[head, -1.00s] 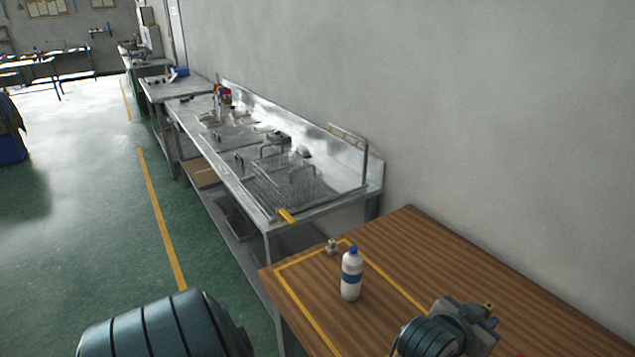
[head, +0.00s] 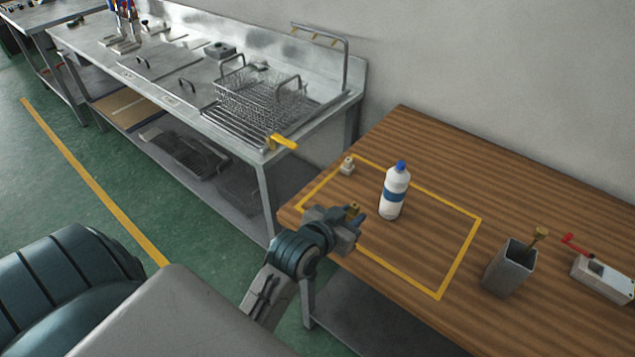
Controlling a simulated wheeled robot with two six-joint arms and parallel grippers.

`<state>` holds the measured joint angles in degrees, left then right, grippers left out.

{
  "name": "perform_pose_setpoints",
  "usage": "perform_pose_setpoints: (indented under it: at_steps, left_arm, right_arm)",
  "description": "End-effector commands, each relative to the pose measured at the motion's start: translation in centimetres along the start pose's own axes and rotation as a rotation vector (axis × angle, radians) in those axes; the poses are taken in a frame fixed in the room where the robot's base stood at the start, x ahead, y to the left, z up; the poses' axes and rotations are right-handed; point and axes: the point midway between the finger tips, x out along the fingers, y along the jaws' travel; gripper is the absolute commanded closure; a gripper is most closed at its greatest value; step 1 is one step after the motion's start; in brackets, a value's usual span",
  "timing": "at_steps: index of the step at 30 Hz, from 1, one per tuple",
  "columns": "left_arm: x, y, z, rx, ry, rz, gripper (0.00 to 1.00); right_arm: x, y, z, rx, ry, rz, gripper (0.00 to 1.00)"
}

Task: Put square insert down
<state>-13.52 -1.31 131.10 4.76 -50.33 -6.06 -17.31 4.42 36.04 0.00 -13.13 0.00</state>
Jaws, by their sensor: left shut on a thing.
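My left gripper (head: 351,218) is over the near left edge of the wooden table, by the yellow-taped rectangle (head: 460,260). It is shut on a small brass-coloured piece, taken as the square insert (head: 354,208), whose top shows between the fingers. The rest of the piece is hidden by the jaws. The gap between it and the tabletop cannot be told. My right gripper is not in view.
Inside the tape stand a white bottle with a blue cap (head: 394,192) and a small pale fitting (head: 347,165). Right of the tape are a grey square cup (head: 510,270) holding a brass-topped tool and a white box (head: 603,278) with a red handle. The taped area's front right is clear.

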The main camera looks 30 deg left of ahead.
Motion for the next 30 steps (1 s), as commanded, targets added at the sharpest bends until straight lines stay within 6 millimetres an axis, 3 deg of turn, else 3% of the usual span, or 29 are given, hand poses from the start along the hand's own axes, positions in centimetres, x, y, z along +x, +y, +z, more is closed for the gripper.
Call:
perform_pose_setpoints:
  at_steps: [8, 21, 25, 30]
  left_arm:
    - [1.5, -3.1, -0.1, 0.01, 0.002, 0.004, 1.0]
    - [6.7, -11.9, -1.3, 0.005, 0.0, 0.002, 1.0]
    - [7.7, -13.3, -1.3, 0.002, 0.001, 0.004, 1.0]
    - [8.3, -13.8, -0.6, -0.002, -0.001, 0.005, 1.0]
  right_arm:
    - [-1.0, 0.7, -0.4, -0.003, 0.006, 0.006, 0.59]
    - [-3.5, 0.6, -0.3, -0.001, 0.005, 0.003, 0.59]
    - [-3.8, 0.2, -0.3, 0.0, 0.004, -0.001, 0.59]
    - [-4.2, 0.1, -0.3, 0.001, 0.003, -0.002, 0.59]
